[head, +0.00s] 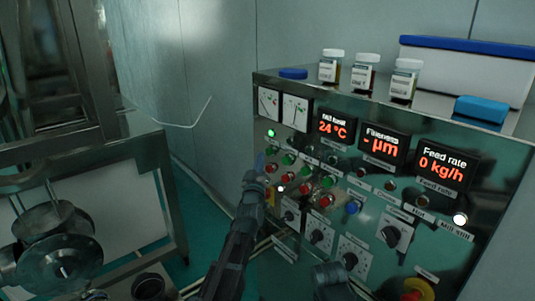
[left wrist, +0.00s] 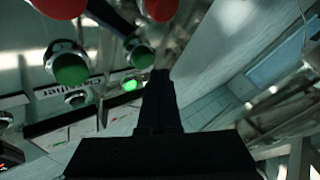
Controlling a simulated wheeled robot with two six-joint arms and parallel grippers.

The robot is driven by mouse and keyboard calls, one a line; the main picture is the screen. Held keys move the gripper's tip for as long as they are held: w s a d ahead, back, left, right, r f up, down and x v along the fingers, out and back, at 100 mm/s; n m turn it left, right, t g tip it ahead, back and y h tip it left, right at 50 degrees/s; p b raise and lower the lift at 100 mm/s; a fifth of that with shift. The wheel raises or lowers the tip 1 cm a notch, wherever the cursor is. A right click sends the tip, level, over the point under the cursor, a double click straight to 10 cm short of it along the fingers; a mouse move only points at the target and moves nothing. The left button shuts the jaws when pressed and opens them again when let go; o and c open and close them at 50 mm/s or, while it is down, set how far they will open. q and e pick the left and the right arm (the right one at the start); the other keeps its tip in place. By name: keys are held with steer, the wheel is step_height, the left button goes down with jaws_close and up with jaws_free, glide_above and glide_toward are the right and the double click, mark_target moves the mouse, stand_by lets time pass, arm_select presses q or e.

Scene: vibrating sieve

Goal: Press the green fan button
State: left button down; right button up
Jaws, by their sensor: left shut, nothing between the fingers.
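A row of green buttons is on the control panel, with red buttons below it. The leftmost green button (head: 271,150) is just beside the fingertips of my left gripper (head: 259,165). Which button is the fan's cannot be read. My left gripper is shut and empty, pointing up at the panel's left end. In the left wrist view its tip (left wrist: 161,76) is close to one green button (left wrist: 138,54), and a second green button (left wrist: 69,64) is to the left. Whether the tip touches a button cannot be told.
A lit green lamp (head: 271,133) is above the buttons. Knobs (head: 317,236), a blue button (head: 353,207) and a red-yellow knob (head: 417,290) fill the lower panel. Jars (head: 364,74) stand on top. Metal machinery (head: 60,255) stands at left.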

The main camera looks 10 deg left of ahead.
arm_select(q)
steer(key=shift+s+a, duration=0.8)
steer(key=shift+s, duration=0.2)
steer(key=shift+s+a, duration=0.75)
steer(key=shift+s, duration=0.25)
